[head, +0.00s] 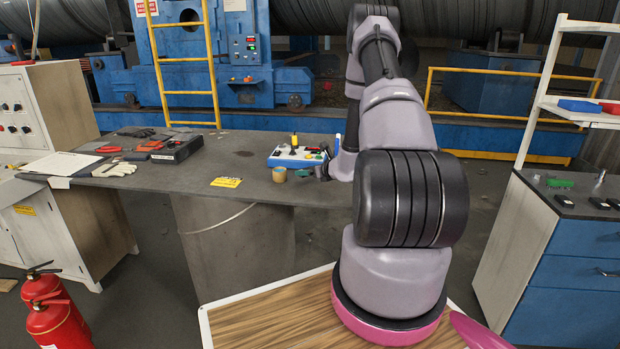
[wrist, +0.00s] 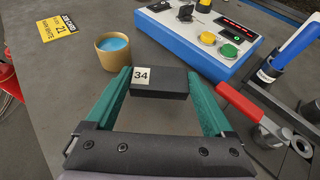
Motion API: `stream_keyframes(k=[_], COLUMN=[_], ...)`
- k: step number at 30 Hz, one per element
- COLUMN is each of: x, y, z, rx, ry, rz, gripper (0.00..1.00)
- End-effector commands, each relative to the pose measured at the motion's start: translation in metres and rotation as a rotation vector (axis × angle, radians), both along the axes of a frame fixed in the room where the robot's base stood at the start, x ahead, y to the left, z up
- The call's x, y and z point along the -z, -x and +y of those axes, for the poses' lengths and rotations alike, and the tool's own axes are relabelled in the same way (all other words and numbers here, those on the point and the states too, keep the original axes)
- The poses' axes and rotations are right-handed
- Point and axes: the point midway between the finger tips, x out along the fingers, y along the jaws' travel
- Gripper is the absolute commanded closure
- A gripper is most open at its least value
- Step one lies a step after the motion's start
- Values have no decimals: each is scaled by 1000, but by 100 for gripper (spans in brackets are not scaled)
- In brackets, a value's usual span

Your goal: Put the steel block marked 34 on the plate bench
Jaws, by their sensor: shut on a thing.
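The steel block (wrist: 165,85) is a dark bar with a white tag reading 34 on its left end. In the wrist view it sits crosswise between the green fingers of my gripper (wrist: 160,78), which is shut on it. The grey plate bench (head: 250,152) lies behind and below the block in the wrist view (wrist: 85,85). I cannot tell whether the block touches the bench top. In the head view my arm reaches to the bench's right part, and the block is not discernible there.
Close by on the bench are a tan pot with blue contents (wrist: 115,50), a blue-and-white control box (wrist: 205,38), a red-handled tool (wrist: 250,108) and a yellow tag (wrist: 58,27). Gloves (head: 114,169) and a black case (head: 177,148) lie left.

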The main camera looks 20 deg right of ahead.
Motion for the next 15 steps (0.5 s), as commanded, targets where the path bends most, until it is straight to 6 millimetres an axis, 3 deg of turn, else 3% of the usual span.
stream_keyframes(k=[5, 15], x=[27, 30], y=[0, 0], z=[0, 0], rx=[1, -1], ry=[-2, 0], rz=[1, 0], gripper=[99, 99])
